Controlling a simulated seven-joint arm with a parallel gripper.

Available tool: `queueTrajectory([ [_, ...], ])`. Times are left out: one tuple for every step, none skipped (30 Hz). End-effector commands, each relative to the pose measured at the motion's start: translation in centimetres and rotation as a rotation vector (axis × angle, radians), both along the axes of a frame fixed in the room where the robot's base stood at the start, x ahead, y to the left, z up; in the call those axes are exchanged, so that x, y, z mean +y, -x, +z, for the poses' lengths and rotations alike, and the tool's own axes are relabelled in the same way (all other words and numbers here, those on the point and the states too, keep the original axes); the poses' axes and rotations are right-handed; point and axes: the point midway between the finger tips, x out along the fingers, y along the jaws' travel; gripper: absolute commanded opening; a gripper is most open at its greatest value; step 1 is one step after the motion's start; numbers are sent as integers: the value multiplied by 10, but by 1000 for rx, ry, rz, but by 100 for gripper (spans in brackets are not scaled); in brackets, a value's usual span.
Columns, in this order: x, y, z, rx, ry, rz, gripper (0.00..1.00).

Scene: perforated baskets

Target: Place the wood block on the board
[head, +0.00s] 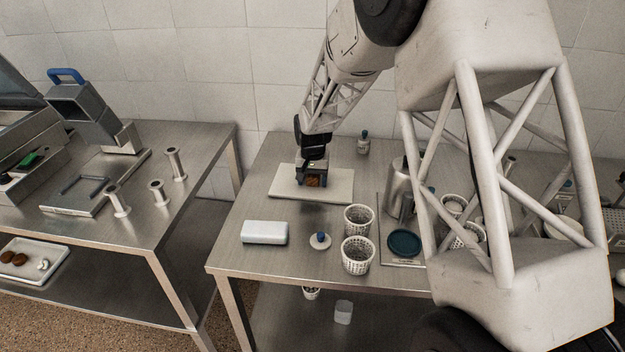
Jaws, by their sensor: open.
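The board (338,189) is a pale flat rectangle lying on the middle steel table, towards its back. My gripper (312,182) reaches down over the board's middle and is open. A small brown block (313,182), which looks like the wood block, shows at the fingertips. The fingers partly hide it. I cannot tell from this view whether the block rests on the board or is just above it.
A white box (265,233), a round lid with a blue knob (320,240) and perforated baskets (357,255) stand in front of the board. A metal jug (400,188) stands to the right. A small bottle (363,143) stands behind.

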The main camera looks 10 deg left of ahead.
Motion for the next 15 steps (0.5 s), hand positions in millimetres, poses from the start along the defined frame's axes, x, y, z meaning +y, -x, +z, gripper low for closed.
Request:
queueTrajectory([
  [0,0,2,-1,0,0,68],
  [0,0,3,-1,0,0,68],
  [0,0,5,-1,0,0,68],
  [0,0,6,-1,-1,0,68],
  [0,0,8,-2,-1,0,68],
  [0,0,11,-2,-1,0,68],
  [0,0,14,-2,-1,0,68],
  [0,0,17,-2,-1,0,68],
  [0,0,22,-2,-1,0,68],
  [0,0,26,-2,-1,0,68],
  [0,0,30,-2,-1,0,68],
  [0,0,35,-3,-1,0,68],
  [0,0,40,-2,-1,0,68],
  [0,0,44,-2,-1,0,68],
  [0,0,51,-2,-1,0,68],
])
